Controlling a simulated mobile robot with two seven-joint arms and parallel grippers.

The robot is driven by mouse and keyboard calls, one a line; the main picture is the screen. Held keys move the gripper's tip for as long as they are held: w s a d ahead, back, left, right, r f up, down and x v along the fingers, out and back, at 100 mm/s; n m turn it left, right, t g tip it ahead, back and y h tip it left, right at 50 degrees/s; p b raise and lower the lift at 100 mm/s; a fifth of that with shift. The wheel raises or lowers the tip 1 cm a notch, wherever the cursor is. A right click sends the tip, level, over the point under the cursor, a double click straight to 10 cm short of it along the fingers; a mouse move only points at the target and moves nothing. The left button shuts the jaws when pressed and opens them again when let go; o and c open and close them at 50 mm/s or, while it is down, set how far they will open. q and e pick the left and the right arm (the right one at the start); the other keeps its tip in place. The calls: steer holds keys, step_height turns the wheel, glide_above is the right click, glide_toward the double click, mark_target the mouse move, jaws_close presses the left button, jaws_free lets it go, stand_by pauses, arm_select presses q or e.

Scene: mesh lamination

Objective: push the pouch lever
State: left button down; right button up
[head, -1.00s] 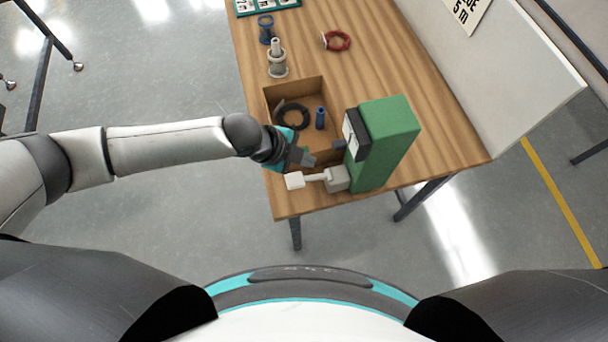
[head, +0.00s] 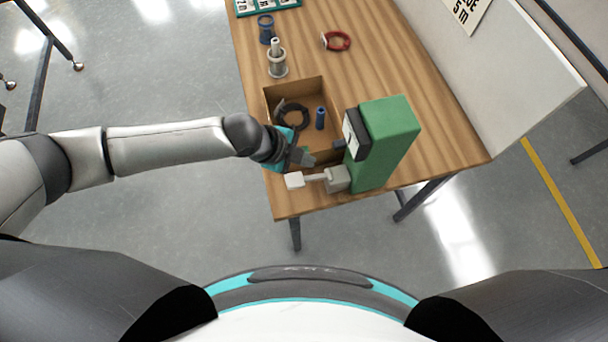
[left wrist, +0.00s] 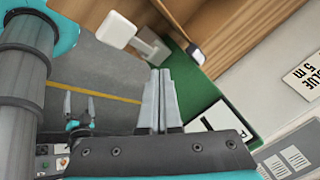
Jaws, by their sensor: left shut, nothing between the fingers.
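The green machine (head: 390,135) stands at the near end of the table, with a dark front block and a white label. Its pale lever (head: 294,180) sticks out to the left from a grey block (head: 337,180) at its base. In the left wrist view the lever's white paddle (left wrist: 115,30) is at the top. My left gripper (head: 308,160) is shut and empty, just above and beyond the lever in the head view, apart from the paddle. Its closed fingers (left wrist: 161,95) overlap the green body (left wrist: 195,90) in the left wrist view. My right gripper (left wrist: 79,106) appears small there, fingers apart.
An open brown box (head: 294,88) beside the machine holds a black ring (head: 292,117) and a blue cylinder (head: 320,118). A grey spool (head: 277,65), blue spool (head: 266,30) and red ring (head: 337,41) stand further back. A pale panel (head: 490,80) borders the table's right side.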

arm_select(q)
steer(key=shift+d, duration=0.1)
steer(key=s+d+n+t+b, duration=0.1)
steer(key=s+d+n+b, duration=0.15)
steer(key=d+n, duration=0.4)
steer(key=s+a+f+n+y+b, duration=0.1)
steer(key=s+a+f+n+y, duration=0.2)
steer(key=a+n, duration=0.4)
steer(key=s+a+f+n+y+b, duration=0.15)
steer(key=s+a+f+n, duration=0.35)
steer(key=a, duration=0.5)
steer(key=s+a+f+b, duration=0.1)
steer(key=s+f+b, duration=0.15)
steer(key=f, duration=0.55)
steer(key=s+a+f+g+b, duration=0.1)
steer(key=f+b, duration=0.2)
steer(key=f, duration=0.5)
steer(key=s+a+f+b, duration=0.2)
steer(key=f+b, duration=0.1)
steer(key=f, duration=0.5)
steer(key=s+a+f+n+g+y+b, duration=0.1)
steer(key=s+a+f+b, duration=0.2)
steer(key=s+f+b, duration=0.4)
steer(key=s+f, duration=0.8)
steer(key=f, duration=0.2)
steer(key=shift+s+a+f+g+b, duration=0.2)
steer(key=shift+g+b, duration=0.1)
steer(key=shift+g, duration=0.1)
